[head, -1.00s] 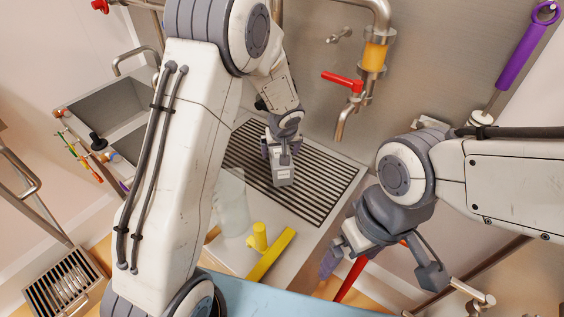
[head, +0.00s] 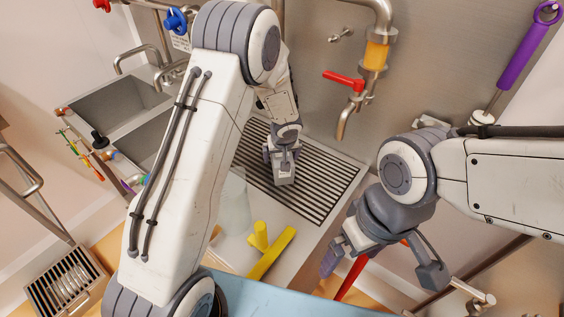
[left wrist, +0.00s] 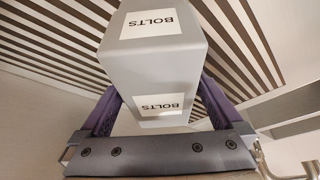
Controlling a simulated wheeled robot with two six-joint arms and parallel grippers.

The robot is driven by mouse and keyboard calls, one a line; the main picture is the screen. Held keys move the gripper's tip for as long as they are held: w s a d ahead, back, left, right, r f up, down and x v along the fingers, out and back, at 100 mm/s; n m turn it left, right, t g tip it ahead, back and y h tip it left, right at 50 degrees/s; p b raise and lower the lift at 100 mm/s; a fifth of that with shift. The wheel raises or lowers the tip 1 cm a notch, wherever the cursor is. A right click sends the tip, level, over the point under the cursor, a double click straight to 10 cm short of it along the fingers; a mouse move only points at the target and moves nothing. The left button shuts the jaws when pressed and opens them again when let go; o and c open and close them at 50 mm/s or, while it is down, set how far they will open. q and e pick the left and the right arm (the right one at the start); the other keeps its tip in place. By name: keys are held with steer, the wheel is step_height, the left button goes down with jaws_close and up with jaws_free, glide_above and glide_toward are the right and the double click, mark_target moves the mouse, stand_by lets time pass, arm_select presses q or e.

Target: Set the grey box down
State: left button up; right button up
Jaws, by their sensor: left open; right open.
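The grey box (head: 284,177) is labelled BOLTS and stands on the slatted drainboard (head: 330,184). In the left wrist view the box (left wrist: 165,72) shows two labelled faces, with the dark slats around it. My left gripper (head: 282,157) is at the box, with its purple fingers open on either side of it; whether either finger touches the box I cannot tell. The underside of the box is hidden. My right gripper (head: 335,258) is open and empty, off to the lower right, apart from the box.
A red-handled tap (head: 345,80) hangs from the wall behind the drainboard. A yellow object (head: 270,252) and a translucent container (head: 235,205) are in front of it. Sink basins (head: 120,100) lie to the left. The right part of the drainboard is clear.

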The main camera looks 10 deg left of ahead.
arm_select(q)
steer(key=shift+f+b, duration=0.15)
steer(key=shift+b, duration=0.2)
stand_by(0.4)
steer(key=c, duration=1.6)
